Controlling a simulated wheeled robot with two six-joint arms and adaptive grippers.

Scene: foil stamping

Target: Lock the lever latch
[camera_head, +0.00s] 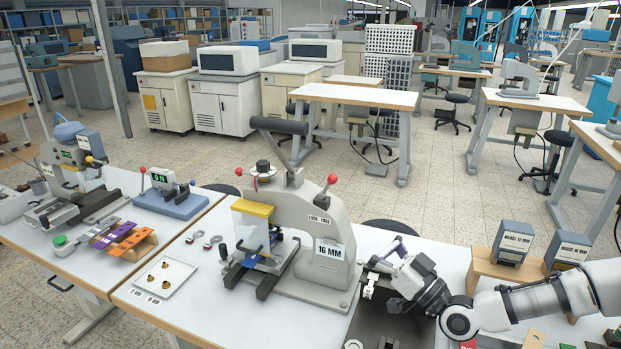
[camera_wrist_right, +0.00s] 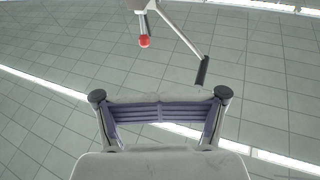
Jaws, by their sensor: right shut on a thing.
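The grey stamping press (camera_head: 300,218) stands on the middle table. A lever with a red ball knob (camera_head: 332,179) rises from its right side, by the "LOCK FREE" label. The red knob also shows in the wrist view (camera_wrist_right: 144,42), beyond the fingertips and apart from them. My right gripper (camera_head: 384,252) is right of the press and below the knob, over a dark fixture. Its purple fingers meet in the wrist view (camera_wrist_right: 160,111). They are shut, but what lies between them cannot be made out. My left gripper is not in view.
The dark fixture (camera_head: 365,323) stands close to the press's right side. The press's long handle has a black grip (camera_head: 278,125). A white tray (camera_head: 166,277) lies at left. Labelled blocks (camera_head: 513,242) stand on a wooden stand at right. Space above the knob looks clear.

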